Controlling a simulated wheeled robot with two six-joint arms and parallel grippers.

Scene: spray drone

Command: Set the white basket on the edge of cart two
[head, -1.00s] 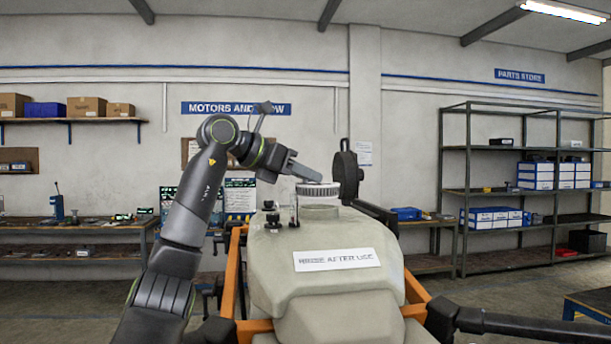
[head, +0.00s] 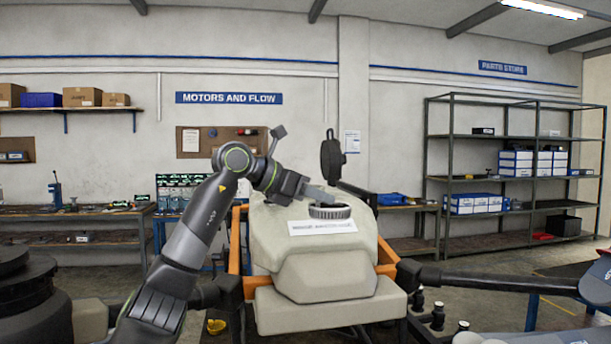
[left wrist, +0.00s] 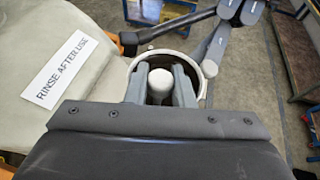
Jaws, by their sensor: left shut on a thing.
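The basket's lower part is hidden. No cart can be clearly identified as cart two. My right gripper is out of view.
The tank sits in an orange frame (head: 386,258), with dark drone arms (head: 490,283) reaching right. Dark round objects (head: 30,300) stand at lower left. A yellow item (head: 216,326) lies low beside the tank. Shelves (head: 510,170) and benches line the back wall.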

